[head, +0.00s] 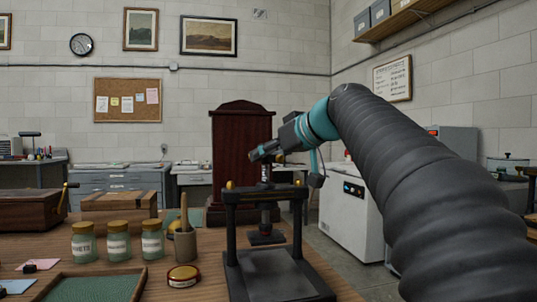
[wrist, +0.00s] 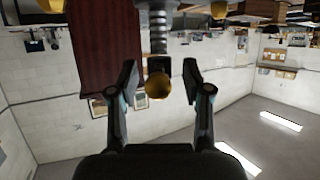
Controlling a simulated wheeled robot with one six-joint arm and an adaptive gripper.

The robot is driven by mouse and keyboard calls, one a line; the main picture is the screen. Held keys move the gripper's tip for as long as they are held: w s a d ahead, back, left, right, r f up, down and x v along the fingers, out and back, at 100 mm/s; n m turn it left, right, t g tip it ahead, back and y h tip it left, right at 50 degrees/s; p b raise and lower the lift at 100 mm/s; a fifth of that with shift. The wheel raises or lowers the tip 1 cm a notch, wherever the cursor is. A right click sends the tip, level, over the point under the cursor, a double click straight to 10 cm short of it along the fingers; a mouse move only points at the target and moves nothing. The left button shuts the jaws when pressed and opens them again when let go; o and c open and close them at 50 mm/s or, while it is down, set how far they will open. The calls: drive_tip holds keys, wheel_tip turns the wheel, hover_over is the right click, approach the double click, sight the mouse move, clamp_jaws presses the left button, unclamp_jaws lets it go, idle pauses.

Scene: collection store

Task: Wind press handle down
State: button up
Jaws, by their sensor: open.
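The black press (head: 278,272) stands on the wooden bench, with two uprights, a crossbar, a central screw and a dark plate (head: 266,238) hanging above its base. My gripper (head: 256,153) is above the crossbar, over the screw. In the wrist view, which looks upside down, my gripper (wrist: 160,72) is open, with one finger on each side of a brass ball knob (wrist: 158,86). The knob sits at the end of a dark block in line with the threaded screw (wrist: 158,35). Gaps show between knob and fingers. In the head view my gripper hides the handle.
A tall dark red wooden case (head: 240,150) stands close behind the press. Several labelled jars (head: 118,242), a mortar with pestle (head: 185,243), a lidded tin (head: 183,276) and a green-lined tray (head: 140,288) are left of it. A white cabinet (head: 350,210) stands beyond, on the right.

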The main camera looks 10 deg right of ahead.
clamp_jaws()
drive_tip(key=shift+m+h, duration=0.3)
drive_tip(key=shift+h, duration=0.1)
drive_tip(key=shift+s+a+m+t+h, duration=0.15)
drive_tip(key=shift+m+t+h, duration=0.15)
drive_tip(key=shift+m+h, duration=0.2)
drive_tip(key=m+h+p, duration=0.2)
drive_tip(key=m+h, duration=0.1)
drive_tip(key=shift+a+t+h, duration=0.2)
drive_tip(key=shift+t+h, duration=0.2)
drive_tip(key=m+h, duration=0.3)
drive_tip(key=shift+a+f+h, duration=0.15)
drive_tip(key=shift+f+h, duration=0.15)
drive_tip(key=m+h, duration=0.1)
drive_tip(key=m+g+h+b, duration=0.1)
drive_tip(key=m+h, duration=0.1)
drive_tip(key=shift+w+a+r+m+g+h+b, duration=0.1)
drive_tip(key=shift+w+a+m+g+h+b, duration=0.1)
drive_tip(key=shift+w+m+g+h+b, duration=0.15)
drive_tip(key=m+g+h, duration=0.1)
drive_tip(key=m, duration=0.1)
drive_tip(key=m+g+h+p, duration=0.1)
drive_tip(key=h, duration=0.1)
drive_tip(key=shift+s+r+m+g, duration=0.1)
drive_tip(key=shift+r+m+g, duration=0.05)
drive_tip(key=shift+m+g, duration=0.15)
